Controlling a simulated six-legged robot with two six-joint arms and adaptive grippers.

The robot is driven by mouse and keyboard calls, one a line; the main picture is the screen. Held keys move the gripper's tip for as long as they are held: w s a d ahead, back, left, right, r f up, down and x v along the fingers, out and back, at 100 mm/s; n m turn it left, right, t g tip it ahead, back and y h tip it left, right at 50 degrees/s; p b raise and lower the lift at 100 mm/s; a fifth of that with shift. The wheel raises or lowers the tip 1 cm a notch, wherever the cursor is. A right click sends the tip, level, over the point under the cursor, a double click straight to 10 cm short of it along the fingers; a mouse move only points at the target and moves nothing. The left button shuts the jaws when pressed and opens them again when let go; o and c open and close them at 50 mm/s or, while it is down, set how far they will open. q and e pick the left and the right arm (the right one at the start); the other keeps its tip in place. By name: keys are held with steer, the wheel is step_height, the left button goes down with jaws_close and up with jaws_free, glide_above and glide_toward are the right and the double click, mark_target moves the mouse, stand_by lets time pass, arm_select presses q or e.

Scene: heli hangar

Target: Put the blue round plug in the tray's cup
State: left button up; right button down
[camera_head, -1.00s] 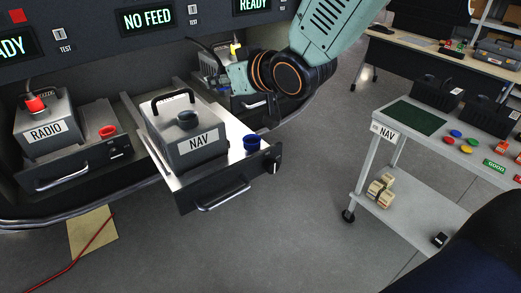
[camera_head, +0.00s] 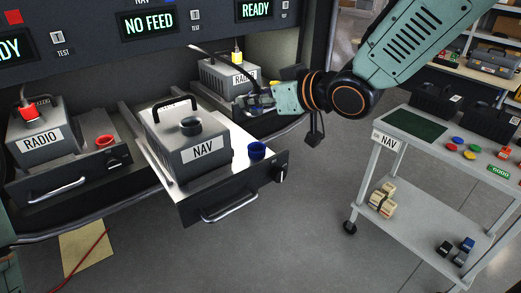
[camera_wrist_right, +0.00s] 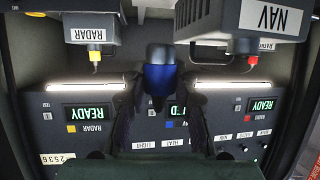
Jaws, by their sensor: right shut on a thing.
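A dark cable runs from the panel toward the gripper. The tray's blue cup (camera_head: 257,150) stands at the tray's right side, in front of and below the gripper. My left gripper is not in view.
The NAV box (camera_head: 187,145) with a round socket on top fills the tray's left part. The RADAR box (camera_head: 228,77) stands close behind my right gripper. A RADIO tray (camera_head: 75,185) with a red cup lies left. A cart (camera_head: 400,160) stands right, across open floor.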

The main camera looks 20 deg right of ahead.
step_height(320, 180, down, 6)
steer(key=shift+s+a+r+b, duration=0.1)
steer(key=shift+s+b, duration=0.05)
steer(key=shift+b, duration=0.55)
steer(key=shift+a+f, duration=0.1)
steer(key=shift+f, duration=0.5)
steer(key=f, duration=0.1)
steer(key=f+b, duration=0.1)
steer(key=f, duration=0.1)
steer(key=shift+s+d, duration=0.1)
steer(key=shift+d, duration=0.2)
steer(key=shift+w+a, duration=0.15)
steer(key=shift+w, duration=0.05)
steer(key=c, duration=1.5)
jaws_free()
steer(key=o, duration=0.4)
steer(key=shift+s+r, duration=0.1)
steer(key=shift+s, duration=0.05)
steer(key=shift+o, duration=0.2)
